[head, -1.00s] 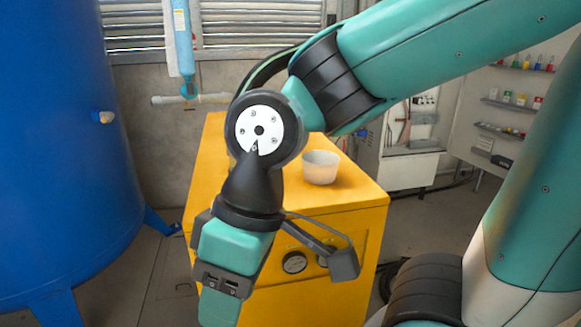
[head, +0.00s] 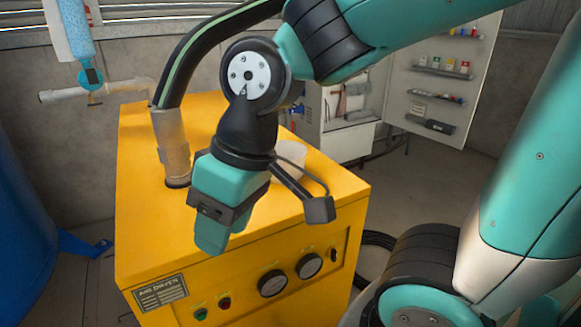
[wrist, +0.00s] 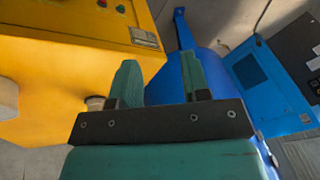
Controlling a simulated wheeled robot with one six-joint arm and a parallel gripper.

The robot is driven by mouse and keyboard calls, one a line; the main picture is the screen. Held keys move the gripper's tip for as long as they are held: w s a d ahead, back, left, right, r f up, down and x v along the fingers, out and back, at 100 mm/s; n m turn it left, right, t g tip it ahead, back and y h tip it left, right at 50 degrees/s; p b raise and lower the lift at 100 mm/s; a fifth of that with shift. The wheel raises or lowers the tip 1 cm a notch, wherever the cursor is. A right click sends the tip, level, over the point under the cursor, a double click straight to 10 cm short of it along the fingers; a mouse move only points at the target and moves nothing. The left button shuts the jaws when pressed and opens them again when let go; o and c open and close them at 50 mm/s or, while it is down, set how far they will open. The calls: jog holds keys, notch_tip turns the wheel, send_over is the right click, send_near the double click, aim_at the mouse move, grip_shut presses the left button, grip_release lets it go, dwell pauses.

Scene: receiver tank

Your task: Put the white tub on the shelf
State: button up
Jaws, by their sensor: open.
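The white tub (head: 292,155) stands on top of the yellow air dryer (head: 250,228) in the head view, partly hidden behind my wrist. Several narrow shelves (head: 443,68) with small coloured items line a pale panel at the back right; I cannot tell which one the task means.
A grey vertical pipe (head: 171,145) rises from the dryer's top left. The blue tank (head: 30,225) stands at the far left and shows behind my fingers in the wrist view (wrist: 190,70). A blue box (wrist: 268,95) is right of it there.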

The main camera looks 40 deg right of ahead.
jog(key=w+d+f+m+t+h+b, duration=0.2)
jog(key=w+d+f+m+t+b, duration=0.1)
jog(key=w+d+m+b, duration=0.4)
jog(key=m+t+h+b, duration=0.2)
jog(key=m+h+b, duration=0.3)
send_near(284, 162)
jog(key=s+a+r, duration=0.2)
jog(key=s+a, duration=0.1)
jog(key=a, duration=0.1)
jog(key=d+r+m+h+b, duration=0.2)
jog(key=d+m+b, duration=0.15)
jog(key=d, duration=0.35)
jog(key=shift+h, duration=0.3)
jog(key=x, duration=0.5)
jog(key=p+x, duration=0.1)
jog(key=x, duration=1)
jog(key=shift+w+a+f+p, duration=0.15)
jog(key=shift+w+f+p, duration=0.2)
jog(key=shift+f, duration=0.1)
jog(key=shift+s, duration=0.1)
grip_shut()
